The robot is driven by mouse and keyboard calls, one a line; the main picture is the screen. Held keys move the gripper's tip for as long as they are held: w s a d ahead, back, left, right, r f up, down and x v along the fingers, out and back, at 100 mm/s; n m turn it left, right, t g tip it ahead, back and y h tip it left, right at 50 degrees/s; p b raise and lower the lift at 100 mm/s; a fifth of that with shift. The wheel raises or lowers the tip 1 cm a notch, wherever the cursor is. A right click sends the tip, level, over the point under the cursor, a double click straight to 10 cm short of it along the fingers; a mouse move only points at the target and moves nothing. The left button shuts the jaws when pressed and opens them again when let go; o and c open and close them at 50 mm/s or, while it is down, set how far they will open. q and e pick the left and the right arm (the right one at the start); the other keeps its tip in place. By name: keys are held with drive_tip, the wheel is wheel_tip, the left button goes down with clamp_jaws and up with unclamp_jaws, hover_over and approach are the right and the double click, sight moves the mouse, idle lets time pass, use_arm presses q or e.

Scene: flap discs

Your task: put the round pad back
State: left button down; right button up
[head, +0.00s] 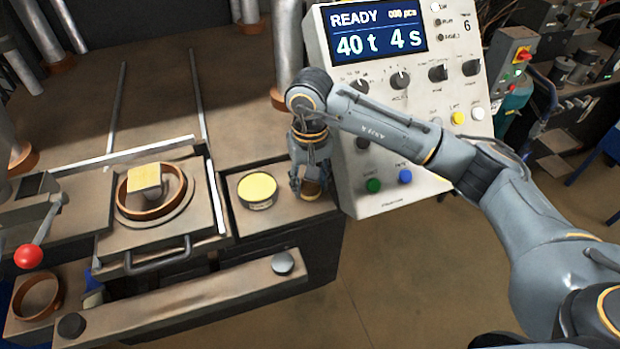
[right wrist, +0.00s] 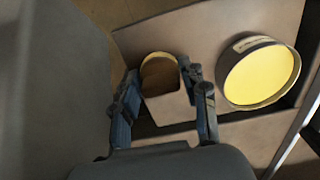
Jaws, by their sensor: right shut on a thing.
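In the head view my right gripper (head: 311,184) points down at the right end of the dark bench plate, shut on the pad (head: 312,189), which is mostly hidden by the fingers. I cannot tell whether the pad touches the plate. A round tin with yellow contents (head: 257,188) stands just left of the gripper; it shows at the right in the wrist view (right wrist: 262,75). My left gripper is not in view.
Left of the tin, a copper ring (head: 126,206) surrounds a yellow-topped block (head: 145,178) on a plate with a handle. A control panel (head: 400,110) stands close to the right of my gripper. A red-knobbed lever (head: 28,256) and another ring (head: 37,297) are at the left.

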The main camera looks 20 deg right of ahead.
drive_tip(key=shift+f, duration=0.1)
drive_tip(key=shift+f, duration=0.15)
drive_tip(key=o, duration=0.7)
drive_tip(key=shift+r, duration=0.2)
drive_tip(key=shift+r, duration=0.2)
wheel_tip(320, 180, up, 4)
drive_tip(key=b, duration=0.2)
drive_tip(key=shift+w+r+b, duration=0.1)
drive_tip(key=shift+r+b, duration=0.05)
drive_tip(key=shift+b, duration=0.15)
wheel_tip(320, 180, up, 6)
drive_tip(key=shift+r+b, duration=0.2)
drive_tip(key=shift+b, duration=0.55)
drive_tip(key=shift+r, duration=0.5)
